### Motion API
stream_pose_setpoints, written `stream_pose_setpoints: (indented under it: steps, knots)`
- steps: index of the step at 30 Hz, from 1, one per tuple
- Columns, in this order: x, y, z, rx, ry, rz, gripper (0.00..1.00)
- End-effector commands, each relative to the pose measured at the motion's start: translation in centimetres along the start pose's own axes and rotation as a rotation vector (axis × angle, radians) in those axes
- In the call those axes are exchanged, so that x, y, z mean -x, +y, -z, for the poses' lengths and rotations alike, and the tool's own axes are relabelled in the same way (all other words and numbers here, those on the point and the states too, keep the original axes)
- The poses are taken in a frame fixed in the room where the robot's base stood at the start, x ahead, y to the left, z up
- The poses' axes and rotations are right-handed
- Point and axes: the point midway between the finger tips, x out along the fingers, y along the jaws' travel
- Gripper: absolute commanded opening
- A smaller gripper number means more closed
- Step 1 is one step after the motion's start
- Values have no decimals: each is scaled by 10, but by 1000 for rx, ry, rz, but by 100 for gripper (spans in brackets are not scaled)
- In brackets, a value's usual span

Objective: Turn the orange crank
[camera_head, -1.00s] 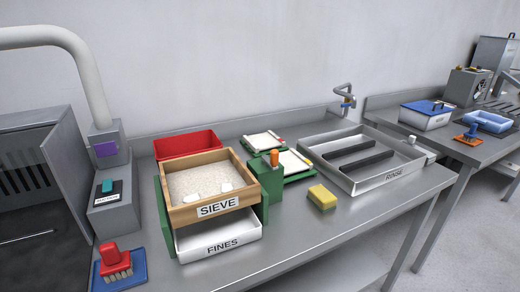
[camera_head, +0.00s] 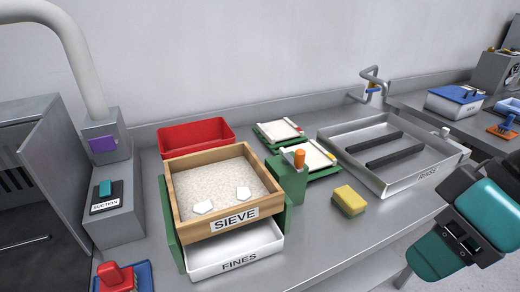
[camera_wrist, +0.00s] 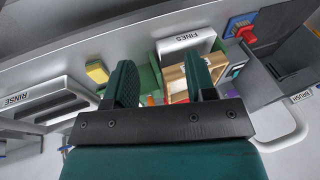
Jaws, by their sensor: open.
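The orange crank knob (camera_head: 299,158) stands upright on a green block at the right side of the wooden sieve box (camera_head: 180,219). The sieve holds pale granular material and two white pieces. Below it sits the white fines tray (camera_head: 238,262). In the wrist view, my gripper (camera_wrist: 165,78) is open, with two teal fingers apart and nothing between them at the tips; an orange bit shows low between them. In the head view my teal arm end (camera_head: 465,235) is at the lower right, well apart from the crank.
A yellow sponge (camera_head: 349,201) lies right of the crank. The rinse tray (camera_head: 425,172) with two dark bars is behind it. A red bin (camera_head: 195,136) stands behind the sieve. A red brush (camera_head: 115,277) is at front left. The bench front right of the fines tray is clear.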

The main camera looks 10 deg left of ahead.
Motion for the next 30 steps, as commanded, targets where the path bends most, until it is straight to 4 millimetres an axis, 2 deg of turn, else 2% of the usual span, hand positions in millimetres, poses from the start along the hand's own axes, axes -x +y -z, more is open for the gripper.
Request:
stream_pose_setpoints:
  steps: [2, 5, 9, 14, 18, 21, 24, 30]
  knots:
    - [11, 5, 17, 109, -14, -15, 51]
    - [26, 16, 52, 361, -49, -41, 51]
    - [44, 32, 116, 839, -131, -65, 51]
    - [50, 43, 189, 1400, -241, -46, 51]
    - [45, 46, 245, 1859, -332, 13, 51]
    - [38, 45, 275, 2130, -384, 69, 51]
    - [30, 43, 296, 2336, -417, 123, 51]
    - [20, 41, 314, 2537, -446, 185, 51]
